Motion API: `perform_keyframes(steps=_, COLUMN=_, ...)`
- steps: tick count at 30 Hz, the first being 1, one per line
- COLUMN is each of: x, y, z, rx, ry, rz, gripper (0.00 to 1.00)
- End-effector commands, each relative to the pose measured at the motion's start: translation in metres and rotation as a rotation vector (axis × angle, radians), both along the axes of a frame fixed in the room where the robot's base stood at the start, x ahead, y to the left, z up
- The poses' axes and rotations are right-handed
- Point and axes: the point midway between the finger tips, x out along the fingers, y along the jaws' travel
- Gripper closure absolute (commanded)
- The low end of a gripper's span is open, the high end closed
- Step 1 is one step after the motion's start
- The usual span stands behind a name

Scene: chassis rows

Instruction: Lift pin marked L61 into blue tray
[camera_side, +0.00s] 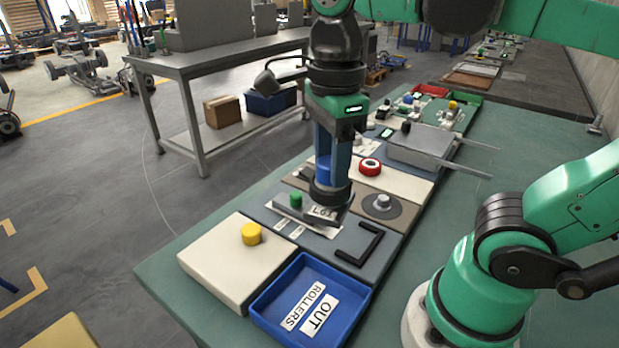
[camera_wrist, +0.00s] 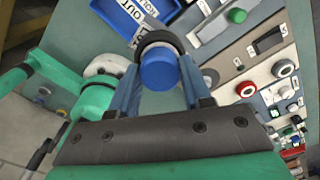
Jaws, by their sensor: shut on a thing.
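My gripper (camera_side: 331,182) is shut on a blue-topped pin (camera_side: 323,168) with a black ring around it. In the wrist view the pin's round blue cap (camera_wrist: 159,68) sits between the two fingers. A white label reading L61 (camera_side: 321,211) lies on the grey plate right beside and below the pin. I cannot tell whether the pin's foot is clear of the plate. The blue tray (camera_side: 268,313) stands at the near end of the row, in front of the plate, with labels OUT and ROLLERS inside. Part of it also shows at the top of the wrist view (camera_wrist: 111,15).
A green knob (camera_side: 296,200) stands just left of the gripper. A black bracket (camera_side: 359,245) lies between the pin and the tray. A cream block with a yellow knob (camera_side: 251,234) is left of the tray. A red button (camera_side: 370,167) and a silver knob (camera_side: 383,202) are behind.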

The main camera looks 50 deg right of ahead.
Motion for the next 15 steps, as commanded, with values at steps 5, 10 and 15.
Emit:
perform_keyframes(steps=5, x=-0.007, y=0.039, z=0.000, rx=0.001, ry=-0.002, rz=0.119, gripper=1.00)
perform_keyframes(steps=10, x=-0.013, y=0.056, z=-0.012, rx=0.001, ry=-0.003, rz=0.165, gripper=1.00)
perform_keyframes(steps=15, x=-0.012, y=0.055, z=-0.038, rx=0.001, ry=-0.003, rz=0.163, gripper=1.00)
